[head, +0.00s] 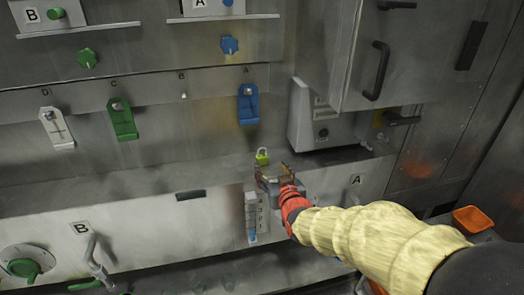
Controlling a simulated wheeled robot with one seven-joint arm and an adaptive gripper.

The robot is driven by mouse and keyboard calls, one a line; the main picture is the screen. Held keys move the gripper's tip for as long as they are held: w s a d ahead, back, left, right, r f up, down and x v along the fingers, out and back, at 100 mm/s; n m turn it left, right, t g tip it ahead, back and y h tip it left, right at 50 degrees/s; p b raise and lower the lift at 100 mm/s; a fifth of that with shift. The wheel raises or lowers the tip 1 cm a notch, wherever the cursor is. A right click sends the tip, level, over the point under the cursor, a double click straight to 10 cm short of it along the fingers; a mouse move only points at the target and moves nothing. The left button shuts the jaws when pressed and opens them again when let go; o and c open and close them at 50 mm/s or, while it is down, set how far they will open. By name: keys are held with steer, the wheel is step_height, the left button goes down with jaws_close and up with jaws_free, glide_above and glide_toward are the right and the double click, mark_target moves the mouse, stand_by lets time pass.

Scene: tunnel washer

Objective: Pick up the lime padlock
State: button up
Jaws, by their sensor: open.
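The lime padlock (262,157) is small and bright yellow-green with a pale shackle on top. It sits on the grey metal ledge in the middle of the head view. My gripper (272,172) is open, just in front of and slightly right of the padlock. The fingers reach toward its lower part, and the padlock shows just beyond the fingertips. I cannot tell whether a finger touches it.
The steel washer panel rises behind the ledge, with blue (248,104), green (122,118) and white (56,127) hasps. A grey box (318,120) stands right of the padlock. An orange bin (476,219) is at lower right. The ledge left of the padlock is clear.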

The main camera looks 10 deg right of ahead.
mark_target(263, 159)
steer(key=shift+a+p+x, duration=0.2)
steer(key=shift+p+x, duration=0.55)
steer(key=shift+x, duration=1.15)
steer(key=shift+a+p+x, duration=0.2)
steer(key=shift+p+x, duration=0.5)
steer(key=shift+x, duration=1.25)
steer(key=shift+c, duration=0.3)
steer(key=c, duration=1.3)
